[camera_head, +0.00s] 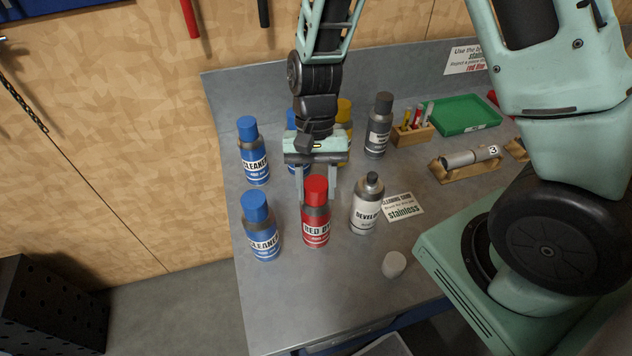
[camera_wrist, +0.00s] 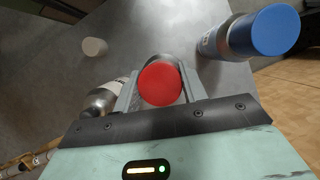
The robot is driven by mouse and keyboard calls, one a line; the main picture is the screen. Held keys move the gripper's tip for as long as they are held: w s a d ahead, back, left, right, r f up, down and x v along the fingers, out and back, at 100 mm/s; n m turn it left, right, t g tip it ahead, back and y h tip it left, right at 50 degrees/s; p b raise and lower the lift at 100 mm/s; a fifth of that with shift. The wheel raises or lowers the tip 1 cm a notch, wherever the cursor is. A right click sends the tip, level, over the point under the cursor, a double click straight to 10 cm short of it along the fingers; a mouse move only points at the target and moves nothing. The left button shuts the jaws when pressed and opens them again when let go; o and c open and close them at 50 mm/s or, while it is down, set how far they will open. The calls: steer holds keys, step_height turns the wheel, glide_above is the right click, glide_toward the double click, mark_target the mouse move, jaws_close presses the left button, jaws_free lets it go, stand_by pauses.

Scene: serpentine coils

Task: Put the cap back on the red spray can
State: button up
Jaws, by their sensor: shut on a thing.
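The red spray can (camera_head: 316,232) stands upright on the grey bench, with a red label. The red cap (camera_head: 316,186) is at the top of this can, lined up over its grey shoulder; I cannot tell if it is fully pressed down. My gripper (camera_head: 318,195) points down from above with its two fingers on either side of the cap, shut on it. In the wrist view the red cap (camera_wrist: 160,84) sits between the fingers and hides the can beneath it.
A capless developer can (camera_head: 367,208) stands close on the right, and a blue cleaner can (camera_head: 262,240) on the left. A loose white cap (camera_head: 394,264) lies front right. More cans stand behind. A green tray (camera_head: 466,114) is at the back right.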

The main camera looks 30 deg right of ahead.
steer(key=o, duration=1.5)
step_height(320, 180, up, 8)
steer(key=p, duration=0.6)
steer(key=shift+f+p, duration=0.15)
steer(key=shift+p, duration=0.25)
jaws_close()
stand_by(0.6)
steer(key=shift+f, duration=0.35)
steer(key=shift+f+b, duration=1.5)
steer(key=shift+f, duration=0.3)
